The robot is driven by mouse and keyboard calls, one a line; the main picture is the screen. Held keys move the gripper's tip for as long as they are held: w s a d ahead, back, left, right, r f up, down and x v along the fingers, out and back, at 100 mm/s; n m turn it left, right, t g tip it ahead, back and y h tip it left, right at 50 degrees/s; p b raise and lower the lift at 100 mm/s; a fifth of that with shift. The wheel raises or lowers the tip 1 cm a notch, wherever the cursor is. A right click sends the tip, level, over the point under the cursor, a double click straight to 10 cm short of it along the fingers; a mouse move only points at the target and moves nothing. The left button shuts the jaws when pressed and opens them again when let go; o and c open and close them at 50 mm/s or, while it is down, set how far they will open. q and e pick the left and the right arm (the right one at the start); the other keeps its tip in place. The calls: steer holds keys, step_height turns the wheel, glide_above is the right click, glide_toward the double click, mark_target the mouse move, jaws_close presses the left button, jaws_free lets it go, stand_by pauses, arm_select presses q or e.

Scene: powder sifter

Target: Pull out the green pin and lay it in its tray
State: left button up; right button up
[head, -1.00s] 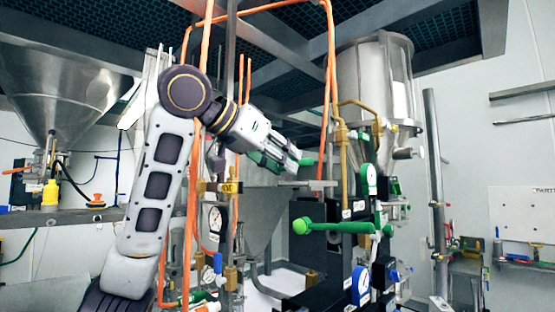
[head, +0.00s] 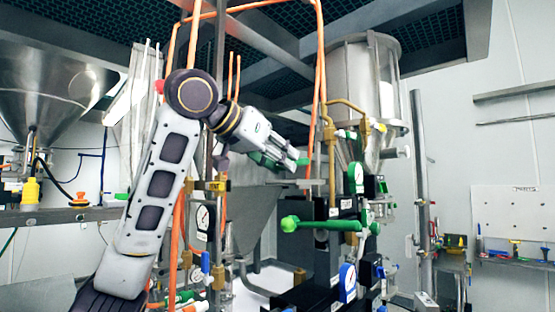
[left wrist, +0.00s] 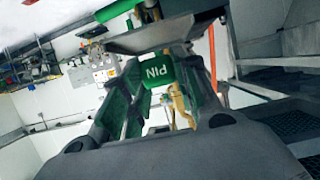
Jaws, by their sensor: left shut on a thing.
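My left gripper (head: 290,158) is raised in front of the machine, left of the clear-sided vessel. In the left wrist view its dark and green fingers (left wrist: 160,88) are shut on the green pin (left wrist: 158,70), whose face reads "PIN". In the head view the pin is mostly hidden by the fingers. I cannot tell from these frames whether the pin's shaft is inside a hole. I cannot make out which tray belongs to the pin. My right gripper is not in view.
A green-handled lever (head: 325,224) sticks out below the gripper. Orange pipes (head: 317,90) and a steel post rise close around my left arm. The clear-sided vessel (head: 362,85) stands to the right. A white board (head: 515,213) with a shelf of small coloured items (head: 535,263) is at far right.

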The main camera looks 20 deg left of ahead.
arm_select(q)
steer(key=shift+f+b, duration=0.85)
steer(key=shift+f, duration=0.2)
stand_by(0.4)
steer(key=shift+f, duration=0.2)
steer(key=o, duration=0.8)
steer(key=shift+d, duration=0.1)
steer(key=o, duration=0.4)
steer(key=shift+d, duration=0.15)
steer(key=shift+c, duration=0.2)
steer(key=v, duration=1.2)
steer(key=shift+r, duration=0.2)
